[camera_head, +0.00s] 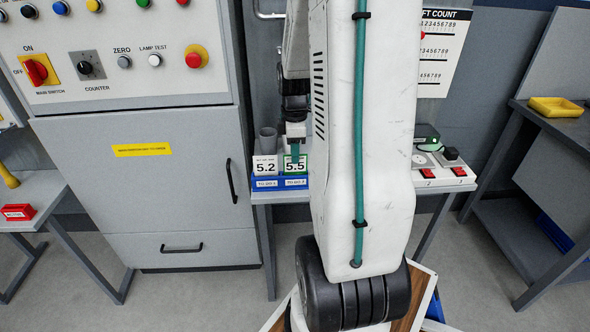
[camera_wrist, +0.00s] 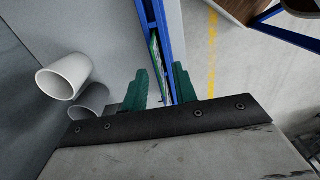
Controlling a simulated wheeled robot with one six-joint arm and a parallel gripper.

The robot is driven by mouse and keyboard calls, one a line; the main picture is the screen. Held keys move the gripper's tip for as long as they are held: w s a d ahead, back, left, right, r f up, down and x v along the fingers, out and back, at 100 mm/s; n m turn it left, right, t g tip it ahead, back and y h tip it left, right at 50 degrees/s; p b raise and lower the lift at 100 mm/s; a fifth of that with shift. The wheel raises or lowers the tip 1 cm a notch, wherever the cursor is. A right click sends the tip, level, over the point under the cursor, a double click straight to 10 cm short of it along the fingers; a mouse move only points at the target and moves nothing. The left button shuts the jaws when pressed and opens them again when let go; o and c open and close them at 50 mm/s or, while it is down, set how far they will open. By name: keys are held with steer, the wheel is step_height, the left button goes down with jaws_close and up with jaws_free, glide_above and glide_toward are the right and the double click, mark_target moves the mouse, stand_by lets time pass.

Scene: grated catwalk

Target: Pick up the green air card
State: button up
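The green air card (camera_head: 295,166) has a green border and reads 5.5. It stands upright in a blue holder (camera_head: 263,184), to the right of a white card (camera_head: 264,166) reading 5.2. My gripper (camera_head: 295,146) is right above the green card in the head view and covers part of its top. In the wrist view, my gripper's green fingers (camera_wrist: 160,72) are apart, one on each side of a thin edge-on card (camera_wrist: 154,50) by the blue holder (camera_wrist: 167,40). I cannot tell whether either finger touches it.
A grey cup (camera_head: 268,140) stands behind the cards; two cups, one white (camera_wrist: 64,78), show left in the wrist view. A tall grey cabinet (camera_head: 150,185) stands left of the narrow bench. A white box with red switches (camera_head: 443,175) lies to the right.

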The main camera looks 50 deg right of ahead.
mark_target(295, 169)
step_height(295, 169, down, 4)
steer(key=shift+d+r, duration=0.15)
jaws_close()
steer(key=shift+r, duration=0.1)
